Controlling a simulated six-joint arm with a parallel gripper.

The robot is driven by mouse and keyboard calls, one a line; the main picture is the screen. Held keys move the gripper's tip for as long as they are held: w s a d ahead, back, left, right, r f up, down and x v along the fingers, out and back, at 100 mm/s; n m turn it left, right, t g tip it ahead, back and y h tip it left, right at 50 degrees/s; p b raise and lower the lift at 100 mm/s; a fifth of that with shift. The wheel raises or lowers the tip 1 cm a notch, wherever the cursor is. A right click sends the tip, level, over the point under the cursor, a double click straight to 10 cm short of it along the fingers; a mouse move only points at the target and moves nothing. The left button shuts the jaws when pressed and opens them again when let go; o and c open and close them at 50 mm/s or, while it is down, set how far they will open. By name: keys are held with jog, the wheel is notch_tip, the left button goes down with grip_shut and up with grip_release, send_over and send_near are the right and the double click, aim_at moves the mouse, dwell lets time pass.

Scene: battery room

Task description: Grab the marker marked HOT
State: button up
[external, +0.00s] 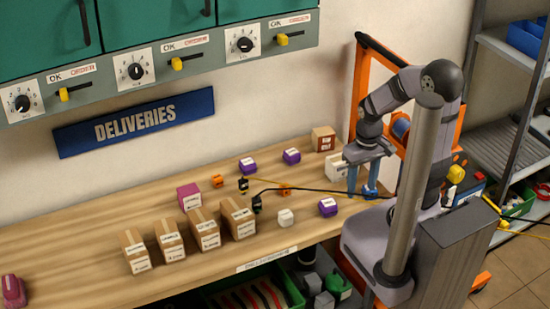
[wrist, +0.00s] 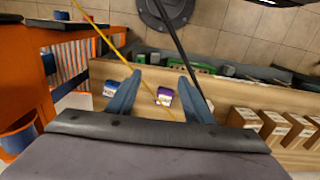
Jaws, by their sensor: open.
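My gripper (external: 361,190) hangs over the right end of the bench with its two blue fingers apart and nothing between them. In the wrist view the open fingers (wrist: 160,76) point toward the bench edge. No word HOT can be read, so I cannot tell which piece is the marker. Small labelled blocks stand around: a blue one (external: 370,192) by a fingertip, purple ones (external: 328,207) (external: 291,156) (external: 248,165), and a white one (external: 286,217). The wrist view shows a blue block (wrist: 111,88) beside the left finger and a purple block (wrist: 165,96) farther off between the fingers.
Cardboard boxes (external: 205,231) stand in a row at the front left. A black cable (external: 310,189) and a yellow cable cross the bench near my gripper. A white box (external: 337,168) and a brown box (external: 323,139) stand behind it. The left bench is mostly clear.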

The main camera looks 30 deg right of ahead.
aim_at(288, 189)
jog(key=w+a+f+t, duration=0.1)
jog(key=w+a+f, duration=0.1)
jog(key=w+f, duration=0.1)
jog(key=w+a+f+t+b, duration=0.1)
jog(key=w+f+t, duration=0.1)
jog(key=w, duration=0.3)
jog(key=w+a+f+t+b, duration=0.1)
jog(key=w+a+f+t, duration=0.1)
jog(key=w+f, duration=0.2)
jog(key=shift+w+a+f+y, duration=0.1)
jog(key=shift+a+f+y, duration=0.25)
jog(key=shift+f, duration=0.1)
jog(key=w+a+f+t, duration=0.1)
jog(key=w, duration=0.1)
jog(key=w+a+f+t+b, duration=0.1)
jog(key=w+f+t, duration=0.1)
jog(key=w+a+f+t+b, duration=0.1)
jog(key=t, duration=0.1)
jog(key=shift+w+a+f, duration=0.1)
jog(key=shift+w+f, duration=0.05)
jog(key=shift+w, duration=0.25)
jog(key=shift+w+a+f+n+t+b, duration=0.1)
jog(key=shift+w+a+n+t+b, duration=0.25)
jog(key=shift+t+b, duration=0.4)
jog(key=shift+a+r+t+y, duration=0.25)
jog(key=shift+a+r+t, duration=0.15)
jog(key=shift+t, duration=0.65)
